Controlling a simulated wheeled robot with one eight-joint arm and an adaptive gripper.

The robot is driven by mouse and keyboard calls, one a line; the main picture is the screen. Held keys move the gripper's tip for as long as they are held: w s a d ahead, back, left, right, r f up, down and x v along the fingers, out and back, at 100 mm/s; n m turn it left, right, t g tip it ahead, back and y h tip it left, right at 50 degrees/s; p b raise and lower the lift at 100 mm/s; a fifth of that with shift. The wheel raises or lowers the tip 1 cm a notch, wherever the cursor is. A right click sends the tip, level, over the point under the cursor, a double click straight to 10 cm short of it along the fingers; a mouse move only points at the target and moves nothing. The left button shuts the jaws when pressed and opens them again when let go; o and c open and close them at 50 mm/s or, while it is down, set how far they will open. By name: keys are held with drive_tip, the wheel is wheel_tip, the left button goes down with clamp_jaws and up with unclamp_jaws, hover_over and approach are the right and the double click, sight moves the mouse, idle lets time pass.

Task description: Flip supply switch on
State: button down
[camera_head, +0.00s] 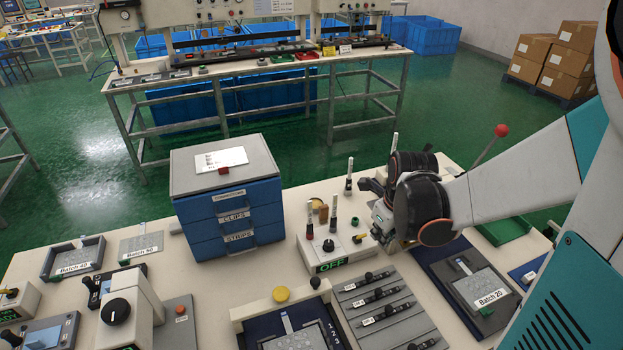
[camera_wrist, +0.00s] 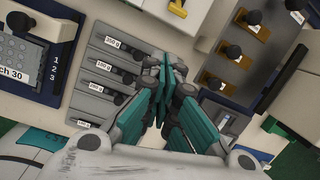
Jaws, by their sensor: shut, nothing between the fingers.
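A cream box (camera_head: 350,251) with a green-lit display reading OFF (camera_head: 333,265) stands near the middle of the bench in the head view. Which control is the supply switch is not labelled legibly. My gripper (camera_head: 383,232) is just right of the lever and hides part of the box's right side. In the wrist view, my teal-fingered gripper (camera_wrist: 165,78) is shut and empty. A yellow lever (camera_wrist: 178,8) on a cream surface shows at the top, apart from the fingers.
A grey rack (camera_head: 400,325) of labelled weights lies in front of the box; it also shows left of my fingers (camera_wrist: 92,85). A blue drawer cabinet (camera_head: 228,218) stands left. A Batch 20 tray (camera_head: 450,290) lies right. A red-knobbed lever (camera_head: 501,131) rises behind my arm.

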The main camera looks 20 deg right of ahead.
sight(360, 238)
drive_tip(key=m, duration=0.1)
drive_tip(key=m+p, duration=0.1)
drive_tip(key=shift+s+f+m+y, duration=0.2)
drive_tip(key=shift+f+m+y, duration=0.1)
drive_tip(key=shift+m, duration=0.1)
drive_tip(key=b+x, duration=0.2)
drive_tip(key=x, duration=0.3)
drive_tip(key=b+x, duration=0.2)
drive_tip(key=x, duration=0.3)
drive_tip(key=shift+s+f, duration=0.15)
drive_tip(key=shift+s, duration=0.05)
drive_tip(key=shift+w+r, duration=0.55)
drive_tip(key=shift+w, duration=0.3)
drive_tip(key=shift+w+a+r+b, duration=0.1)
drive_tip(key=shift+w+r+b, duration=0.2)
drive_tip(key=shift+w+r, duration=0.45)
drive_tip(key=shift+w+f, duration=0.1)
drive_tip(key=shift+f, duration=0.05)
drive_tip(key=shift+g, duration=0.3)
